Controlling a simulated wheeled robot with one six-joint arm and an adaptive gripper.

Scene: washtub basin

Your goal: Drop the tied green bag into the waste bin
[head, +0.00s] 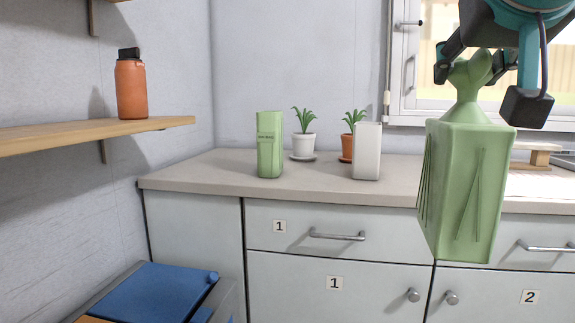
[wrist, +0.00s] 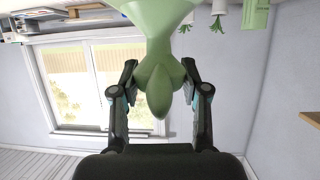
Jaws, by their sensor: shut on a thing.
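The tied green bag (head: 470,185) hangs upright in the air at the right of the head view, in front of the counter and drawers. My gripper (head: 477,62) is above it, shut on its gathered neck. In the wrist view the two fingers of my gripper (wrist: 152,85) sit on either side of the green bag's knot (wrist: 158,88). The bin (head: 160,288) at the lower left has a blue lid panel and part of an orange one; most of it is out of frame. I cannot tell whether it is the waste bin.
A counter (head: 215,172) spans the back with a green carton (head: 270,145), a white container (head: 367,152) and potted plants (head: 303,142). A wooden shelf (head: 80,138) with an orange bottle (head: 131,88) juts from the left wall. Drawers (head: 340,235) are shut below.

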